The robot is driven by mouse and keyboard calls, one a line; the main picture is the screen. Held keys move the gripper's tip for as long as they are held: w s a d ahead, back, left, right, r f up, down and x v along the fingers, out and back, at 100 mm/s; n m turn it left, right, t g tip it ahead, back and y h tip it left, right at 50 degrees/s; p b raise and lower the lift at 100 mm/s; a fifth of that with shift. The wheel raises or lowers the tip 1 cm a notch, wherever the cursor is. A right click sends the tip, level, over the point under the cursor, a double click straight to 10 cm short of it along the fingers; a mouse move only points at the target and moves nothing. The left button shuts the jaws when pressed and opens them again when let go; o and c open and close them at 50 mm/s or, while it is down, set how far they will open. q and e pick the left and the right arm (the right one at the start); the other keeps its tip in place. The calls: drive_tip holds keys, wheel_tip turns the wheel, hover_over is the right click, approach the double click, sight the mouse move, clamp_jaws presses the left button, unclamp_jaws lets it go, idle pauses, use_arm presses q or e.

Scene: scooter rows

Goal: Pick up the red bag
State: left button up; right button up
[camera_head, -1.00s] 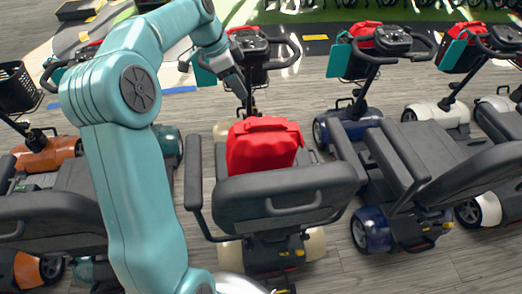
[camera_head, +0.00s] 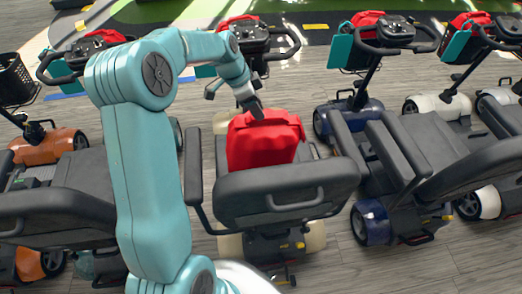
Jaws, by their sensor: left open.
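A red bag (camera_head: 264,145) stands upright on the seat of the middle scooter, in front of its backrest. My left arm comes in from the left and reaches over the scooter. The bag's lower part is hidden by the backrest (camera_head: 285,190). My right gripper is not in view.
The middle scooter's handlebar (camera_head: 255,38) rises behind the bag, and its armrest (camera_head: 193,165) stands to the left. Scooters stand close on both sides, including a blue one (camera_head: 370,222) at right and an orange one (camera_head: 50,148) at left. Other red bags (camera_head: 368,18) hang on handlebars.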

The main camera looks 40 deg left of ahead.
use_arm(q)
drive_tip(key=x, duration=0.4)
drive_tip(key=shift+s+a+f+p, duration=0.1)
drive_tip(key=shift+s+f+p, duration=0.05)
drive_tip(key=shift+p, duration=0.15)
clamp_jaws()
drive_tip(key=shift+s, duration=0.1)
idle(1.0)
